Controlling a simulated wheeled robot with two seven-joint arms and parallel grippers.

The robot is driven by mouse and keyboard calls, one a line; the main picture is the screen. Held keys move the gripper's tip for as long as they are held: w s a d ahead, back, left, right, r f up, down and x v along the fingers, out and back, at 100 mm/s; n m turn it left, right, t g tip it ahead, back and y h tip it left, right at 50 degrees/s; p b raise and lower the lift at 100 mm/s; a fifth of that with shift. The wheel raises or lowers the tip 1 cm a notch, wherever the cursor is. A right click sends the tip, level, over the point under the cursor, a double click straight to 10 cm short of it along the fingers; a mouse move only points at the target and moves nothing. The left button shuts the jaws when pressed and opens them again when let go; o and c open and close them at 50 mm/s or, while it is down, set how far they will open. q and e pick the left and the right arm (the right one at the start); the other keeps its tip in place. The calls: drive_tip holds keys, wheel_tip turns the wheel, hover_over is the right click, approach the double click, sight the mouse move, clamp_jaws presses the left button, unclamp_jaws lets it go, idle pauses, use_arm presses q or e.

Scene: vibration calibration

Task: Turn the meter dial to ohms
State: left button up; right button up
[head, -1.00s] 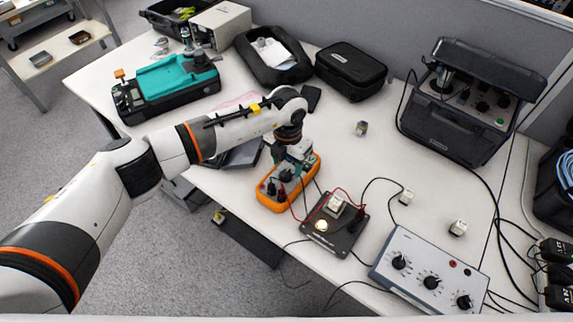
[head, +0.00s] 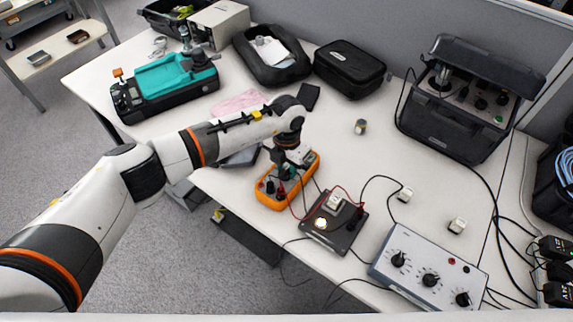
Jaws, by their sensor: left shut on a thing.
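The orange meter (head: 272,203) lies on the table near its front edge, left of a black plate with a lit round lamp. Red and black leads run from the meter's lower end. My left gripper (head: 287,171) points down over the meter's middle, at its dial. It is shut on the dial, which is mostly hidden by the gripper, so the setting cannot be read. The meter's display is also covered by the gripper and arm. My right gripper is out of view.
The black plate (head: 334,238) and a grey box with several knobs (head: 428,265) stand to the right. An open black case (head: 455,125) is at the back right. A teal device (head: 165,90) sits at the back left. The table's middle is mostly clear.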

sight(288, 173)
use_arm(q)
drive_tip(key=m+b, duration=0.3)
drive_tip(key=b, duration=0.1)
drive_tip(key=m+b, duration=0.2)
drive_tip(key=b, duration=0.1)
drive_tip(key=shift+s+d+f+m, duration=0.1)
drive_tip(key=shift+f+m, duration=0.15)
drive_tip(key=shift+m, duration=0.05)
drive_tip(key=shift+s+r+m+b, duration=0.15)
drive_tip(key=shift+r+m+b, duration=0.05)
drive_tip(key=shift+m+b, duration=0.9)
drive_tip(key=o, duration=1)
wheel_tip(288, 173, up, 12)
drive_tip(key=shift+r+b, duration=0.1)
drive_tip(key=shift+b, duration=0.2)
drive_tip(key=shift+d, duration=0.1)
